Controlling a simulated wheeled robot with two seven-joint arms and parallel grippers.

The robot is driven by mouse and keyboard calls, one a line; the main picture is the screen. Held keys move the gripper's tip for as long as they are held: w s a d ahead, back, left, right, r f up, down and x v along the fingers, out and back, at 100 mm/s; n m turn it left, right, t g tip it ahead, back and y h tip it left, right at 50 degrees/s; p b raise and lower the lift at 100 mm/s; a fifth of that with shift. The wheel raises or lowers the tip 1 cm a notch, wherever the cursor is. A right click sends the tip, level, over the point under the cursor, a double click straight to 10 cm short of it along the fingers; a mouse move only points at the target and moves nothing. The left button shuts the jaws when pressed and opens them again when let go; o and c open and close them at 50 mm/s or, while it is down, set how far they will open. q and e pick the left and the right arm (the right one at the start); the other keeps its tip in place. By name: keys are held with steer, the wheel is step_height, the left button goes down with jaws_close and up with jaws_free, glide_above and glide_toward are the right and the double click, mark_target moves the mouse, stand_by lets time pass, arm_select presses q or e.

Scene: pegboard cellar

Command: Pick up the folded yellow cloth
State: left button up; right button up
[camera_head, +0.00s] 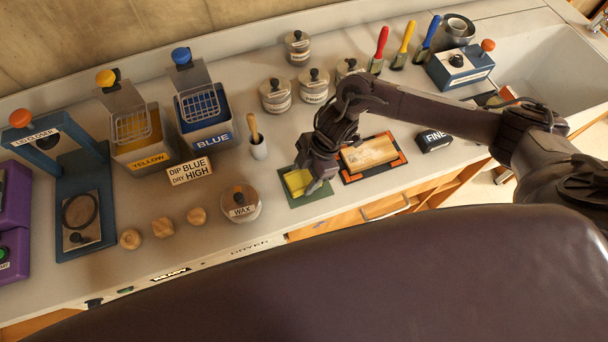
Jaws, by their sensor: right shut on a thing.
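The folded yellow cloth (296,184) lies at a green mat (319,194) near the front edge of the counter. My right gripper (312,184) points down at the cloth and is shut on it. The fingers hide the cloth's right part. I cannot tell whether the cloth is lifted off the mat. My left gripper is not in view.
A wooden block (369,154) on an orange-edged tray lies just right of the gripper. A wax tin (239,203) stands to the left, and a cup with a wooden-handled tool (258,148) stands behind. Yellow (143,160) and blue (207,138) dip tanks stand further left.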

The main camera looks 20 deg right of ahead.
step_height(320, 180, up, 10)
steer(key=r+b, duration=0.1)
steer(key=b, duration=0.1)
step_height(320, 180, up, 9)
glide_above(304, 177)
steer(key=shift+s+d+p, duration=0.1)
steer(key=shift+p, duration=0.35)
steer(key=o, duration=0.4)
steer(key=shift+f, duration=0.1)
steer(key=c, duration=0.3)
